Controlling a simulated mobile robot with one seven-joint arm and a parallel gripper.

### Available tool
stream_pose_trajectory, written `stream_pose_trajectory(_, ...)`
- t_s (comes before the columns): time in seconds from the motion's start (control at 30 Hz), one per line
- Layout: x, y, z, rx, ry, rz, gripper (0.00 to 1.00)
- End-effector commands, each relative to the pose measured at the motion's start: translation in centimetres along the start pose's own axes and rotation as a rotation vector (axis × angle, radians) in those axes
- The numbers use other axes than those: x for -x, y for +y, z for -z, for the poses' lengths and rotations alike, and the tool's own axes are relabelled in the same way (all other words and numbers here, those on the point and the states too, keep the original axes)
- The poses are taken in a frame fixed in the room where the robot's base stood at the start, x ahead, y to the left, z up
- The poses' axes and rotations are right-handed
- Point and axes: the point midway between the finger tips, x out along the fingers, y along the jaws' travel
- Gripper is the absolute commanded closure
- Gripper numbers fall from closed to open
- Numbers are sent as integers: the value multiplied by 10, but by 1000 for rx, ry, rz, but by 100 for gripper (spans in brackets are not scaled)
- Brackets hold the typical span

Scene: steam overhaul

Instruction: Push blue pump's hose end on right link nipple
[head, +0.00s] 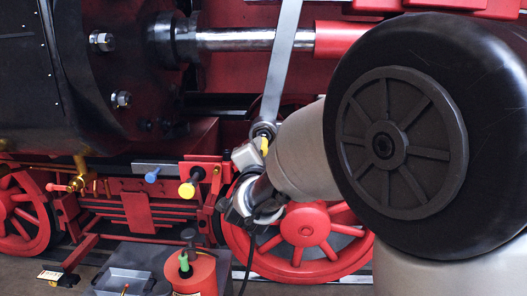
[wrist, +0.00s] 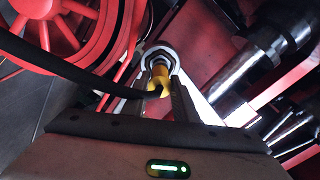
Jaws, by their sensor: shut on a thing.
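My gripper (head: 252,154) is shut on the yellow hose end (head: 264,146) at the lower end of the grey right link (head: 282,60). In the wrist view my gripper (wrist: 161,84) has the yellow hose end (wrist: 160,74) between its fingers. The hose end points into the link's round eye (wrist: 160,52), where the nipple would sit. They look in line and very close; I cannot tell whether the end is seated on the nipple. The black hose (wrist: 75,77) runs off to the left, and in the head view it hangs down (head: 248,262). The blue pump cannot be made out.
Red spoked wheels (head: 305,226) and the red frame (head: 140,205) stand behind and below my gripper. A polished piston rod (head: 235,40) runs above. A red can (head: 190,272) and a grey tray (head: 125,281) stand at lower left. Blue (head: 152,175) and yellow (head: 187,190) knobs stick out nearby.

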Motion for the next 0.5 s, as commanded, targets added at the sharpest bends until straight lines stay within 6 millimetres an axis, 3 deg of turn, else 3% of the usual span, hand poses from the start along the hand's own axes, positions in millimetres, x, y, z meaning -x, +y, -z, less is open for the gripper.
stream_pose_trajectory(0.5,28,-1,0,-2,0,2,100)
